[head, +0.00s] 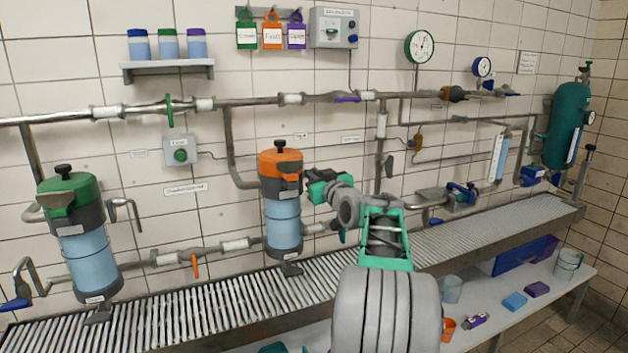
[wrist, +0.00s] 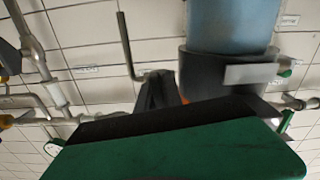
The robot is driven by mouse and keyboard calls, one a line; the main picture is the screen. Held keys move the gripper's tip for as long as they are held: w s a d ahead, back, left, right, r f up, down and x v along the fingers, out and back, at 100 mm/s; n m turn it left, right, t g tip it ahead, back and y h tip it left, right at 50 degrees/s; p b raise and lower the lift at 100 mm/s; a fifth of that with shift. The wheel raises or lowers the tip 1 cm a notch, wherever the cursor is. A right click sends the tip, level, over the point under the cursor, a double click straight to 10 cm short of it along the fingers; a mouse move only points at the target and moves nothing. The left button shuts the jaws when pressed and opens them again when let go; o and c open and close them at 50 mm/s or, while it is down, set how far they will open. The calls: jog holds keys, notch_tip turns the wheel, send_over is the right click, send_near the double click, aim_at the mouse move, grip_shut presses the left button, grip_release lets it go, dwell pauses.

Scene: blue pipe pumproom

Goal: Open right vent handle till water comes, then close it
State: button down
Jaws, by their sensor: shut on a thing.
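The right filter housing (head: 282,222) has an orange cap, a dark collar and a light blue body. My gripper (head: 316,188) is at the right side of its collar, at the vent. It is shut on the right vent handle, which its fingers mostly hide in the head view. In the wrist view, my green and black finger (wrist: 180,140) covers the lower part. A dark piece, seemingly part of the vent (wrist: 158,92), shows just beyond it, with a thin bent spout (wrist: 127,45). The housing also shows there (wrist: 232,25). I see no water at the spout.
A green-capped housing (head: 88,250) stands left, with its own bent spout (head: 125,210). Pipes (head: 245,102) run along the tiled wall.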

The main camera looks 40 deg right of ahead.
jog(key=shift+m, duration=1)
jog(key=c, duration=1.8)
grip_release()
jog(key=shift+s, duration=0.15)
jog(key=b+v, duration=0.1)
jog(key=v, duration=0.6)
jog(key=shift+s+a+b, duration=0.1)
jog(key=shift+s+b, duration=0.2)
